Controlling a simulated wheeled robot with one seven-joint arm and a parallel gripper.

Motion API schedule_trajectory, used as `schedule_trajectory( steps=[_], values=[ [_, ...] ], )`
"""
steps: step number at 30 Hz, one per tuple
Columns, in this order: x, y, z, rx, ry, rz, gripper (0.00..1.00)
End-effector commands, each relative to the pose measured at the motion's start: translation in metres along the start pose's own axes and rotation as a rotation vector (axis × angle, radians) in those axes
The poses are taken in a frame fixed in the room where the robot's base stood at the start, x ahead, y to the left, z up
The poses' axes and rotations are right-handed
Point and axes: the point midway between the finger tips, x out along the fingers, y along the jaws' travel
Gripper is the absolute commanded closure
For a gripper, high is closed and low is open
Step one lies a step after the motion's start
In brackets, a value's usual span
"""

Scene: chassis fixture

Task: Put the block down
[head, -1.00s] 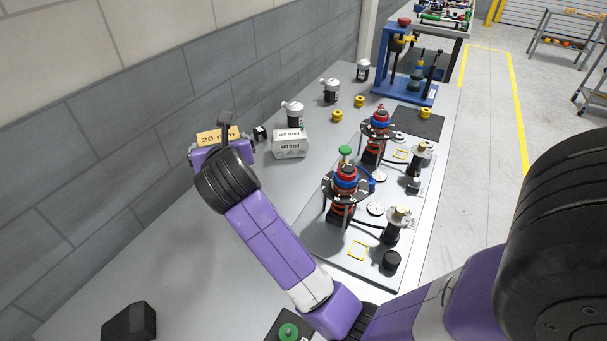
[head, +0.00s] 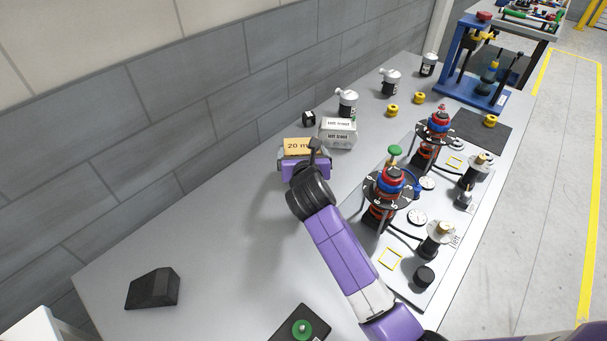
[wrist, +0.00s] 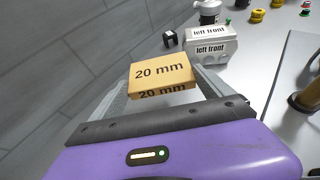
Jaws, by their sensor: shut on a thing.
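The tan block marked "20 mm" (head: 300,147) is held between the fingers of my gripper (head: 304,158) on the left part of the bench. It also shows in the wrist view (wrist: 162,75), where my gripper (wrist: 163,90) is shut on it with a finger on each side. The block looks level, its label facing up. A shadow on the bench top lies apart from my gripper, so it seems raised. The gap beneath the block is hidden. Just beyond it stands a white block (head: 338,132), labelled "left front" in the wrist view (wrist: 210,43).
A small black cube (head: 309,118) stands beyond the gripper near the grey wall. A fixture plate with red and blue posts (head: 388,190) is to the right. A black wedge (head: 152,288) lies at front left. The grey bench (head: 220,240) is bare between wedge and gripper.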

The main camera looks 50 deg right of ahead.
Motion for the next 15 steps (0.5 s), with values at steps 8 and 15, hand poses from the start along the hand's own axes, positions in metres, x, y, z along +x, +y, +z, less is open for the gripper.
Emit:
schedule_trajectory(
  steps=[8,15],
  values=[
    [0.015,0.000,-0.035,0.000,-0.001,-0.001,0.51],
    [0.026,0.000,-0.062,0.000,0.002,-0.002,0.51]
  ],
)
